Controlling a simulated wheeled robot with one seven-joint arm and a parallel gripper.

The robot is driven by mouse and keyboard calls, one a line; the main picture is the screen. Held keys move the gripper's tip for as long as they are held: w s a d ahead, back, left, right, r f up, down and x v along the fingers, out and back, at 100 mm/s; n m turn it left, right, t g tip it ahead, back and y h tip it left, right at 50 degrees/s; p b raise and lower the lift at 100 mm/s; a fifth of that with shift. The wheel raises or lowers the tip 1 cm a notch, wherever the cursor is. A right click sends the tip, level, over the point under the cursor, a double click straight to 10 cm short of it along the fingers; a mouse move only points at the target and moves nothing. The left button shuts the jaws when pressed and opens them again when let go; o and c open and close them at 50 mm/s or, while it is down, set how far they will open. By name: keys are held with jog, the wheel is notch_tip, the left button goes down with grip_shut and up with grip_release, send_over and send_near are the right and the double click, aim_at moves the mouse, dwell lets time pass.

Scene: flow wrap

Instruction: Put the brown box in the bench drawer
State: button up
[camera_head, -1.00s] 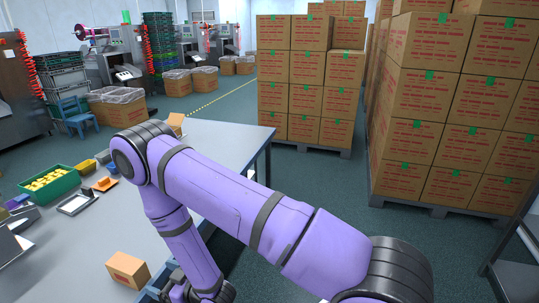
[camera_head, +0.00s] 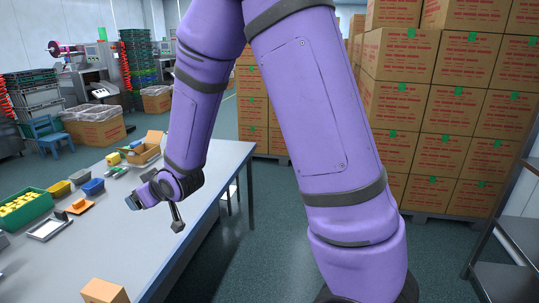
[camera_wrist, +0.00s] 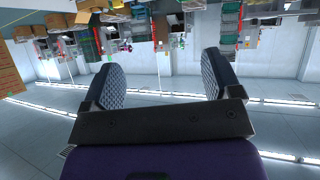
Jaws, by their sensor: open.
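A plain brown box (camera_head: 104,291) sits on the grey bench (camera_head: 85,250) near its right edge, at the bottom of the head view and partly cut off by the frame. My gripper (camera_head: 155,213) is open, raised over the far half of the bench, well beyond the box. In the wrist view my gripper (camera_wrist: 160,78) shows two patterned fingers wide apart with nothing between them. The wrist view looks across the room upside down and does not show the box. I cannot make out the bench drawer in either current view.
An open carton (camera_head: 146,150) stands at the bench's far end. A green bin of yellow items (camera_head: 22,208), small bins and a tray (camera_head: 48,229) lie along the left. Stacked cartons (camera_head: 425,120) stand beyond, with a metal rack (camera_head: 510,245) at right.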

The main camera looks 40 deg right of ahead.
jog(key=s+d+r+m+g+h, duration=0.1)
jog(key=s+d+r+g, duration=0.1)
jog(key=s+d+r, duration=0.3)
jog(key=s+d+r+m+g+h, duration=0.2)
jog(key=s+d+r, duration=0.4)
jog(key=s+r, duration=0.5)
jog(key=s, duration=0.6)
jog(key=shift+s+r, duration=0.35)
jog(key=shift+o, duration=0.4)
jog(key=s+d+r+m+g, duration=0.1)
jog(key=s+g, duration=0.1)
jog(key=s, duration=0.8)
jog(key=shift+d+r, duration=0.15)
